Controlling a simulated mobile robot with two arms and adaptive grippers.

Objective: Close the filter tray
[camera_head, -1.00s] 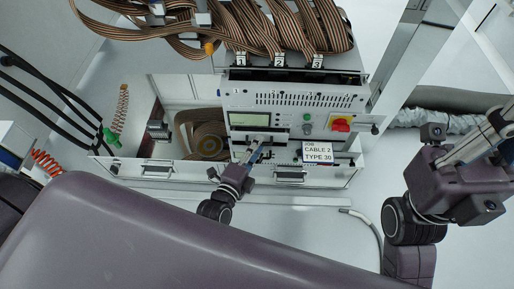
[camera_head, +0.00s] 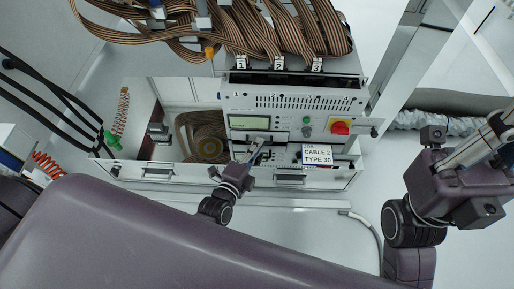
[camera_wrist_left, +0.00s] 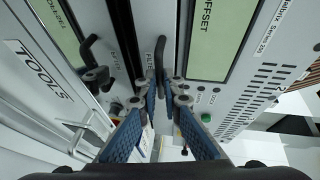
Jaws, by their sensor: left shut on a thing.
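The filter tray (camera_wrist_left: 155,18) shows in the left wrist view as a narrow pale front marked FILTER, with a dark bar handle (camera_wrist_left: 160,52). In the head view the tray front (camera_head: 259,137) is small, just below the display. My left gripper (camera_head: 258,146) reaches up to it from below. In the left wrist view its blue-padded fingers (camera_wrist_left: 160,84) are shut on the handle, hiding its lower part. How far the tray stands out is hard to tell. My right gripper (camera_head: 482,146) is at the right, with its fingertips cut off by the picture edge.
An open drawer (camera_head: 130,172) with a cable coil (camera_head: 208,146) lies left of the machine (camera_head: 300,100). A red knob (camera_head: 340,127) and a job card (camera_head: 317,153) are to the right. Ribbon cables (camera_head: 270,30) hang above. The right floor is mostly free.

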